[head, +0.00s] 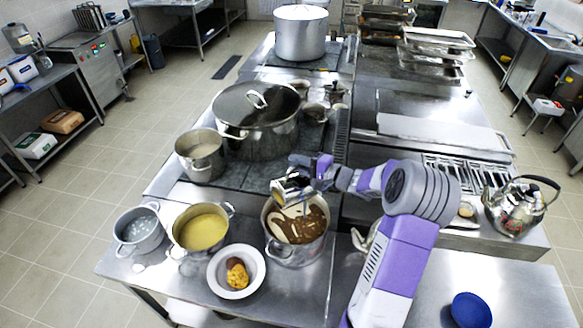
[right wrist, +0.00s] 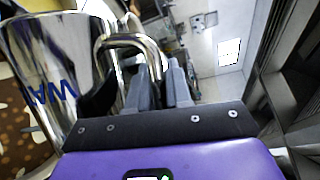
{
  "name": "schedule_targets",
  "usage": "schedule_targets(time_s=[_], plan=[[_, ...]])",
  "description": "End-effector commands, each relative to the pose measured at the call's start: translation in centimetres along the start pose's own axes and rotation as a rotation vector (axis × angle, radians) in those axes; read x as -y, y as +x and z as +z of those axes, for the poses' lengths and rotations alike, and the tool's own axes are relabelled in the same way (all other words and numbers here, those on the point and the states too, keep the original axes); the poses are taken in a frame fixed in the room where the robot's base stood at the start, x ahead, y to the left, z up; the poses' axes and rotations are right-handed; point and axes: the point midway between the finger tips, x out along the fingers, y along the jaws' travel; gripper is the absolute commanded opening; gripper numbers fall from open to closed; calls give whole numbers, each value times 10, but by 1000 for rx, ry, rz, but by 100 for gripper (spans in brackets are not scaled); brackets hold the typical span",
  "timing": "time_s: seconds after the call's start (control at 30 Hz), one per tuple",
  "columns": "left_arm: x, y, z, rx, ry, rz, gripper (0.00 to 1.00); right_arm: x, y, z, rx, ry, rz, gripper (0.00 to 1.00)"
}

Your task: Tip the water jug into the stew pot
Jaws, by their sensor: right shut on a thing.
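The stew pot (head: 283,252) stands near the front of the counter, with brown stew and cream-coloured patches inside. My right gripper (head: 308,176) is just above its back rim. It is shut on the handle of the shiny metal water jug (head: 287,190), which hangs over the pot's back left part and looks tilted. In the right wrist view the jug (right wrist: 45,60) shows blue lettering, partly cut off, and my right gripper (right wrist: 155,85) is at its handle. Stew shows beneath the jug there. I cannot tell whether water is running out. My left gripper is not in view.
A pot of yellow soup (head: 202,230), a grey pot (head: 140,232) and a white bowl of food (head: 236,284) stand left of the stew pot. A big lidded pot (head: 257,135) is behind. A kettle (head: 515,208) and blue bowl (head: 471,310) are to the right.

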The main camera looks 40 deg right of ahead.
Motion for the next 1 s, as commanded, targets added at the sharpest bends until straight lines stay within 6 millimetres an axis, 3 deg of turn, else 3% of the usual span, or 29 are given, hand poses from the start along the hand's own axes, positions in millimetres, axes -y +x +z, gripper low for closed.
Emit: schedule_targets(time_s=[0.53, 1.0], plan=[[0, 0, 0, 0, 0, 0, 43, 8, -18, -39, 54, 247, -103, 0], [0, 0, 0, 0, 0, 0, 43, 9, -21, -47, 67, 301, -125, 0]])
